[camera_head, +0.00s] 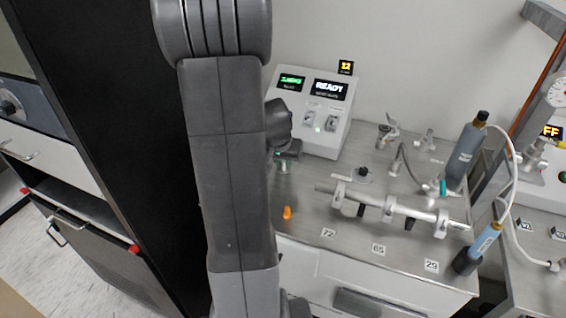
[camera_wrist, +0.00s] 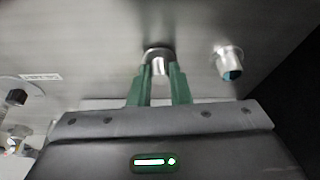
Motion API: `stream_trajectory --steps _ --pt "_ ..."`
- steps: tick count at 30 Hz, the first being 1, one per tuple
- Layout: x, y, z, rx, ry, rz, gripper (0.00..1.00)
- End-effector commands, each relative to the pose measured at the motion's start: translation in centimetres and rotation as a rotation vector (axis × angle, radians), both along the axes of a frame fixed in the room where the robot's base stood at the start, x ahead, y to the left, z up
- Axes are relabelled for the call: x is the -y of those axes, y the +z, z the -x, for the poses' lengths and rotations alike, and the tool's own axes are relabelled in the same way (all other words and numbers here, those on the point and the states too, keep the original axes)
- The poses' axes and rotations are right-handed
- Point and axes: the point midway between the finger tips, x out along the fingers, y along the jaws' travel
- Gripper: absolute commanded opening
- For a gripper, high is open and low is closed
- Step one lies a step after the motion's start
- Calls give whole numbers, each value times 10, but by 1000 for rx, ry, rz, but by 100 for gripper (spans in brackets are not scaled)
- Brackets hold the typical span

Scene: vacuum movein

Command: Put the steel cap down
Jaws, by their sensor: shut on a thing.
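The steel cap (camera_wrist: 160,66) is a small bright cylinder between the green fingertips of my gripper (camera_wrist: 158,72) in the wrist view. The gripper is shut on it. A dark round edge shows at the cap's far end, against the grey metal surface; I cannot tell whether it touches that surface. A short steel fitting with a teal inside (camera_wrist: 229,63) stands to the right of the cap, apart from it. In the head view my arm hides most of the gripper, and I cannot make out the cap there.
On the steel bench (camera_head: 300,222) stand a white READY instrument (camera_head: 318,138), an orange piece (camera_head: 287,213), a clamped steel tube assembly (camera_head: 390,208) and a grey bottle (camera_head: 467,150). A black cabinet (camera_head: 120,110) stands at the left. Some bare bench lies around the orange piece.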

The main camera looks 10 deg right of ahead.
Motion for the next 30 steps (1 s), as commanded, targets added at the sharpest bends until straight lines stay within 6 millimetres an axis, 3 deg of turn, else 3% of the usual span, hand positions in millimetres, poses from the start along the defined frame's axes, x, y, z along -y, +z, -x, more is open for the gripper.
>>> stream_trajectory --steps 12,13,16,25,30 --pt "0 -7 0 1 -1 0 0" --pt "0 -6 0 1 -1 0 21" --pt "0 -5 0 0 -1 0 39" --pt "0 -4 0 0 -1 0 39" --pt "-1 7 2 4 -1 1 39"
